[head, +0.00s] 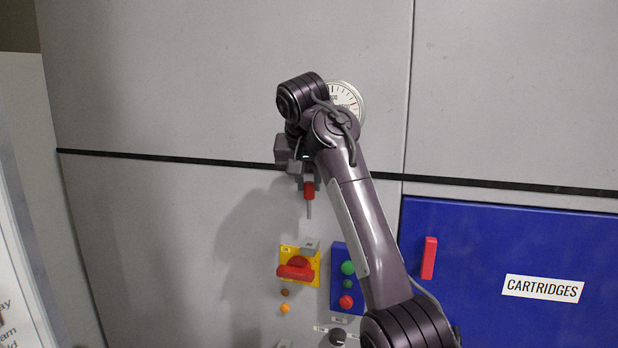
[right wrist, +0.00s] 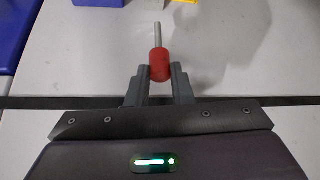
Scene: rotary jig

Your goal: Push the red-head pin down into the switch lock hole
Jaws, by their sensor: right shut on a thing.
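My right gripper (head: 307,183) is shut on the red head of the pin (head: 309,192), and its grey shank points down. In the right wrist view the gripper's two fingers (right wrist: 160,75) clasp the sides of the red-head pin (right wrist: 158,63), with its shank reaching out ahead. The pin is above the rotary switch, apart from it. The switch (head: 297,268) has a red handle on a yellow plate, with a grey block (head: 310,246) at its upper right. I cannot make out the lock hole. My left gripper is not in view.
A blue box with green and red buttons (head: 347,268) is right of the switch. A dark knob (head: 338,336) sits below. A blue door (head: 470,250) has a red handle (head: 429,258) and a CARTRIDGES label. A gauge (head: 345,97) is behind my right arm.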

